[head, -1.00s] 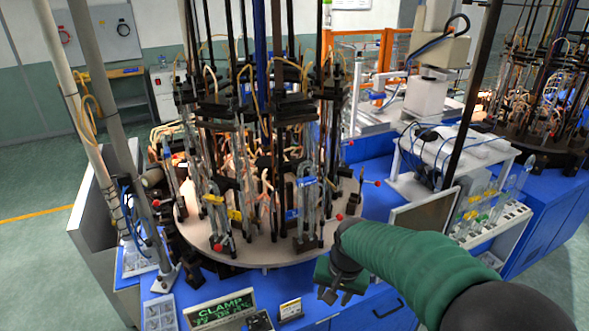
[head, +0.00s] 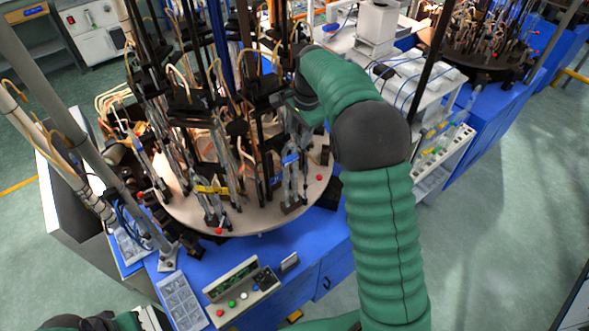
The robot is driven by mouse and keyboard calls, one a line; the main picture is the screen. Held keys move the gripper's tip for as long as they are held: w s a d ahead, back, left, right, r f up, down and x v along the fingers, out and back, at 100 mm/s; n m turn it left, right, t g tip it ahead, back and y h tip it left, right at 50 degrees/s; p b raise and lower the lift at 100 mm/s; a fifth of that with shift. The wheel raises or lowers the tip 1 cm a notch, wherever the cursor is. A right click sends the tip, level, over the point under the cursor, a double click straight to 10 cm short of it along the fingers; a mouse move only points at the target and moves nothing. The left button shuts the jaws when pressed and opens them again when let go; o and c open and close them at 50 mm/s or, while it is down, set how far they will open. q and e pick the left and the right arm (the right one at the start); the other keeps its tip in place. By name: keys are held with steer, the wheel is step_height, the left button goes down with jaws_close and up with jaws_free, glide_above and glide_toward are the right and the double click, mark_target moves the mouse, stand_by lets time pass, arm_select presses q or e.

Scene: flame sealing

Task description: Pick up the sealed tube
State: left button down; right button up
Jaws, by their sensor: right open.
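The round turntable (head: 250,222) carries several upright glass tubes in holders. One glass tube (head: 289,180) with a blue clip stands at its front right. Another (head: 213,205) with a yellow clip stands at the front. I cannot tell which tube is sealed. My right gripper (head: 287,104) is open at the turntable's right side, among the upper fixtures and above the blue-clipped tube. Its fingertips are small and dark against the rods, and I see no tube between them. Only part of my left arm shows at the bottom left edge; its gripper is out of view.
Dark vertical rods and orange hoses crowd the turntable. A control box (head: 240,283) with coloured buttons and a parts tray (head: 180,300) sit on the blue bench (head: 305,250) in front. A slanted grey pole (head: 75,130) stands at left. A white rack (head: 445,150) stands at right.

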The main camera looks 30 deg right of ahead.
mark_target(288, 145)
steer(key=shift+w+a+f+p, duration=0.45)
steer(key=shift+w+a+f, duration=0.2)
steer(key=shift+w+f, duration=0.35)
steer(key=f+p, duration=0.1)
steer(key=a+f+p, duration=0.1)
steer(key=w+f+p, duration=0.1)
steer(key=shift+a+f, duration=0.25)
steer(key=shift+a, duration=0.05)
steer(key=shift+s+f, duration=0.2)
steer(key=shift+f, duration=0.1)
steer(key=shift+s+d+f, duration=0.1)
steer(key=shift+s+d, duration=0.1)
steer(key=shift+d, duration=0.3)
steer(key=shift+d+f, duration=0.1)
steer(key=shift+d, duration=0.1)
steer(key=shift+c, duration=1.1)
steer(key=shift+w+d+f, duration=0.15)
steer(key=shift+w+d, duration=0.1)
steer(key=shift+d, duration=0.05)
steer(key=c, duration=0.5)
steer(key=shift+a, duration=0.1)
jaws_close()
steer(key=shift+a+r, duration=0.25)
steer(key=shift+a, duration=0.35)
arm_select(q)
steer(key=r, duration=0.1)
steer(key=a+r, duration=0.1)
steer(key=w+r, duration=0.1)
steer(key=r, duration=0.1)
steer(key=shift+a, duration=0.35)
